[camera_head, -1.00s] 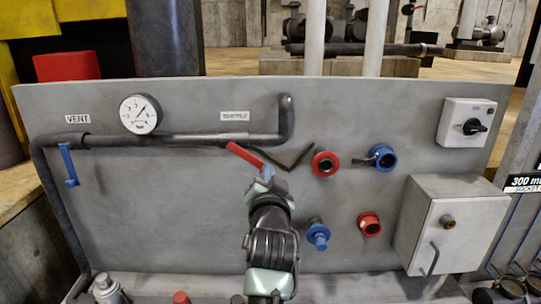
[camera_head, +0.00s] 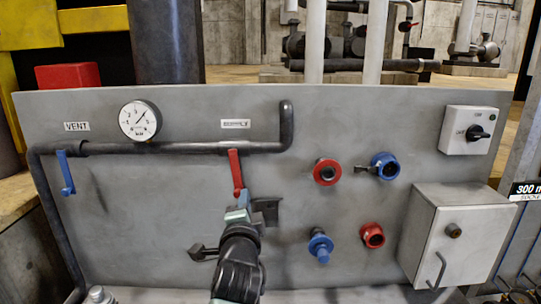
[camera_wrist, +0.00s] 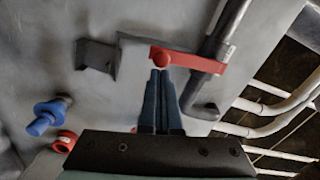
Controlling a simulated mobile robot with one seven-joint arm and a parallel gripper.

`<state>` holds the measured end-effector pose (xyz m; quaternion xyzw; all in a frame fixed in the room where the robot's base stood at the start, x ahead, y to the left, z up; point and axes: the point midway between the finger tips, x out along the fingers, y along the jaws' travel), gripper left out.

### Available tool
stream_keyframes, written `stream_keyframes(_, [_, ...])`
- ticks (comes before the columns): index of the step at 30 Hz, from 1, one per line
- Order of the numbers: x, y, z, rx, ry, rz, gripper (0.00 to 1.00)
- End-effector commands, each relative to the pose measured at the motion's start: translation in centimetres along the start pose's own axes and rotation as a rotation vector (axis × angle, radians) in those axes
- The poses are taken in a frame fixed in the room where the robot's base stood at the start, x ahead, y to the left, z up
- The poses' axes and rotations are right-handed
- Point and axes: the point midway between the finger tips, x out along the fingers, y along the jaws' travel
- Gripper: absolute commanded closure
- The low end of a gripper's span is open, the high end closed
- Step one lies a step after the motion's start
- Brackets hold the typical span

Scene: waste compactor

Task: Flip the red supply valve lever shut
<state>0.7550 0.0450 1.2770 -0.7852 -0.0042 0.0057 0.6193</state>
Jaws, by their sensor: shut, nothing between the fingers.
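The red supply valve lever (camera_head: 236,170) hangs nearly straight down from the horizontal pipe, below the supply label (camera_head: 235,124). It stands across the pipe, as the blue vent lever (camera_head: 65,172) does. My gripper (camera_head: 238,206) is just below the red lever's lower end. In the wrist view, the closed fingertips (camera_wrist: 160,75) are at the rounded end of the red lever (camera_wrist: 192,61); they touch it or are very close. Nothing is between the fingers. The lever's pivot shows at the dark pipe (camera_wrist: 228,32) in the wrist view.
The grey panel (camera_head: 180,200) stands close behind my gripper. Red and blue fittings (camera_head: 325,172) stick out to the right, with a switch box (camera_head: 468,130) and a grey cabinet (camera_head: 440,235) beyond. A round gauge (camera_head: 140,120) is at the upper left. The panel left of my gripper is mostly clear.

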Motion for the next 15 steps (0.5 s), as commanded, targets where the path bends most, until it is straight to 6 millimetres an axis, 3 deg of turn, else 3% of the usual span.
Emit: stream_keyframes(15, [0.02, 0.03, 0.78, -0.005, -0.003, 0.000, 1.00])
